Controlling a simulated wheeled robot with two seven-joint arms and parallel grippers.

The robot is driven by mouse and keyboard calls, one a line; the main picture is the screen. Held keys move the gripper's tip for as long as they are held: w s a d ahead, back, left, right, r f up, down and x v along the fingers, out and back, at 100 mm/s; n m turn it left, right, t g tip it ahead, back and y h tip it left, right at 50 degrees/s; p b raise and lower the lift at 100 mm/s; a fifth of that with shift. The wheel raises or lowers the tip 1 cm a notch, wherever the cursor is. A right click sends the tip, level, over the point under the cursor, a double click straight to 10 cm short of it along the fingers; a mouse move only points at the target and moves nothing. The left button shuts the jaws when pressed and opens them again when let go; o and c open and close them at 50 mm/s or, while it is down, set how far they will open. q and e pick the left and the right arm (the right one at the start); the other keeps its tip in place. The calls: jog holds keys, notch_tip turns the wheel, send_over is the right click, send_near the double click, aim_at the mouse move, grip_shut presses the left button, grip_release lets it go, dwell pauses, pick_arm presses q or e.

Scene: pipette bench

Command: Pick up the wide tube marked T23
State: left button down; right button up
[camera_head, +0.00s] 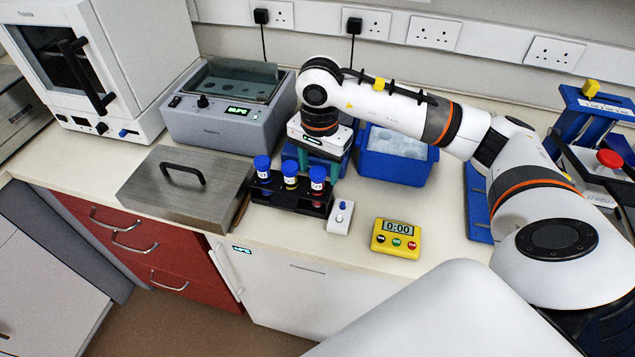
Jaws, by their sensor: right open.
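Three wide tubes with blue caps stand upright in a black rack (290,204): a left tube (263,176), a middle tube (290,182) and a right tube (317,185). They have white labels, but the marks are too small to read, so I cannot tell which is T23. My right gripper (315,164) points down with its teal fingers just behind the middle and right tubes, open. The tubes partly hide the fingertips, and I see nothing held between them. My left gripper is not in view.
A blue ice bucket (394,168) stands right of the gripper, under my right arm. A grey water bath (222,125) is behind the rack, and a metal lid (165,208) with a black handle lies left. A small white device (341,217) and yellow timer (397,239) sit near the front edge.

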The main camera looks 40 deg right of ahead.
aim_at(318, 190)
notch_tip(318, 190, down, 2)
jog(key=shift+s+f, duration=0.1)
jog(key=shift+f, duration=0.05)
jog(key=shift+s+f+p, duration=0.2)
jog(key=shift+f+p, duration=0.1)
jog(key=shift+f, duration=0.05)
jog(key=shift+w+f, duration=0.2)
jog(key=shift+w, duration=0.25)
jog(key=shift+c, duration=1.8)
jog(key=shift+r, duration=0.15)
jog(key=c, duration=0.7)
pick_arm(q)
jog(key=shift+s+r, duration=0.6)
